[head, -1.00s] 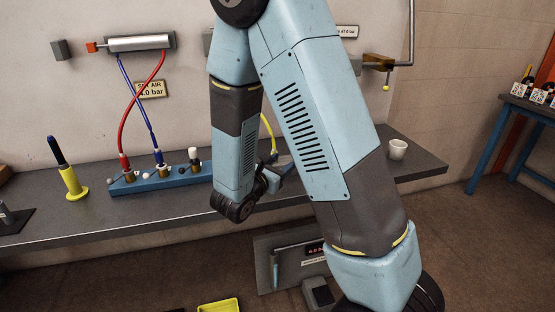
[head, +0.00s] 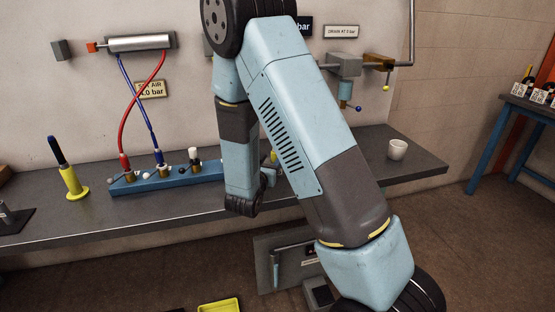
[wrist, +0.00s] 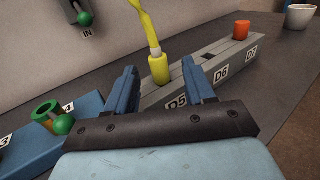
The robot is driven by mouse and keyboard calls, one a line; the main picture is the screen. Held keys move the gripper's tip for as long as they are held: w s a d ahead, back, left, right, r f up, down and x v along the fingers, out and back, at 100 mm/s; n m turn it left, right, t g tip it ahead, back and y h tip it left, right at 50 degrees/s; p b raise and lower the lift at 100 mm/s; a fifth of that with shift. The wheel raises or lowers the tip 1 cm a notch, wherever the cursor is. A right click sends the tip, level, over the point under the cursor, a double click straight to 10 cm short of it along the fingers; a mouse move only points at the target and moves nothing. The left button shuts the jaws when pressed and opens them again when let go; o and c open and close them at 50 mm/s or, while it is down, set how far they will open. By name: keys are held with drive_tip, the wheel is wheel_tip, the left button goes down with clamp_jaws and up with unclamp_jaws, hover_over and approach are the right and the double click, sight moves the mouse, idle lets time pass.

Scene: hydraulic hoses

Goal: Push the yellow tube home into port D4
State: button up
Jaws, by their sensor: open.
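In the wrist view the yellow tube (wrist: 147,29) comes down from the top into a yellow collar (wrist: 158,69) at the grey block (wrist: 208,58). Labels D5, D6 and D7 show on that block. No D4 label is readable, and the fingers hide part of the block, so I cannot tell which port the collar is at or how deep it sits. My gripper (wrist: 160,73) is open, one blue finger to each side of the collar in the picture. In the head view my arm hides most of the gripper; only a bit of yellow (head: 274,157) shows beside it.
A blue block (wrist: 84,111) with a green fitting (wrist: 45,113) stands left of my gripper. An orange-red cap (wrist: 242,29) stands on the grey block near D7. A white cup (head: 397,149) is on the bench at right. Red and blue hoses (head: 131,118) hang at left.

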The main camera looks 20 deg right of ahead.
sight(273, 154)
drive_tip(key=shift+x, duration=2.7)
drive_tip(key=shift+w+a, duration=0.1)
drive_tip(key=shift+a, duration=0.05)
drive_tip(key=shift+c, duration=0.3)
clamp_jaws()
